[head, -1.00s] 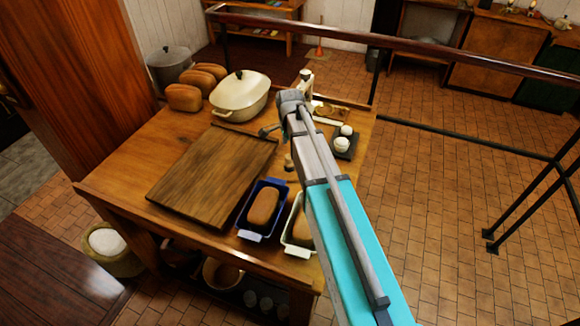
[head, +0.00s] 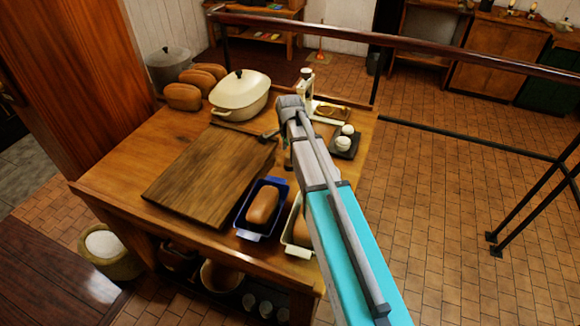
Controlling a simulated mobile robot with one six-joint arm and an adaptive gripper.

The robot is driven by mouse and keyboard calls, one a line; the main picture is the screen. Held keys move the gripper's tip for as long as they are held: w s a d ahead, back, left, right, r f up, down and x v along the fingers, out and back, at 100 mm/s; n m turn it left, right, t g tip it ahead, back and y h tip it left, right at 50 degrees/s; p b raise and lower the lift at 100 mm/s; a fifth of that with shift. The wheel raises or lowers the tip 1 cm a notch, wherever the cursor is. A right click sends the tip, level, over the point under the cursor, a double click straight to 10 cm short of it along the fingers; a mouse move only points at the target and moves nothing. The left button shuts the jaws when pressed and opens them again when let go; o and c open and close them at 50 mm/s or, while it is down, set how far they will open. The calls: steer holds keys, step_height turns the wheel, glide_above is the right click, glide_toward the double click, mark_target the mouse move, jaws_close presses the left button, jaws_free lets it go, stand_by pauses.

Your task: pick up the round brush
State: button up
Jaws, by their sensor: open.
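My gripper (head: 272,136) is at the end of my arm, low over the wooden table, by the right back corner of the cutting board. It is open; one dark finger shows and the rest is hidden behind my arm. I cannot clearly make out the round brush. A small brownish thing that may be it showed below the gripper earlier, and my arm now covers most of that spot. I cannot tell whether the gripper touches it.
The cutting board (head: 208,178) lies left of the gripper. A blue loaf tin (head: 250,231) and a pale tin (head: 298,250) stand in front. A cream pot (head: 240,97) and bottle (head: 305,85) stand behind. A dark tray (head: 345,152) with white round things is right.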

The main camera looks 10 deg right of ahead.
steer(key=shift+f+b, duration=0.7)
steer(key=shift+f, duration=0.35)
jaws_close()
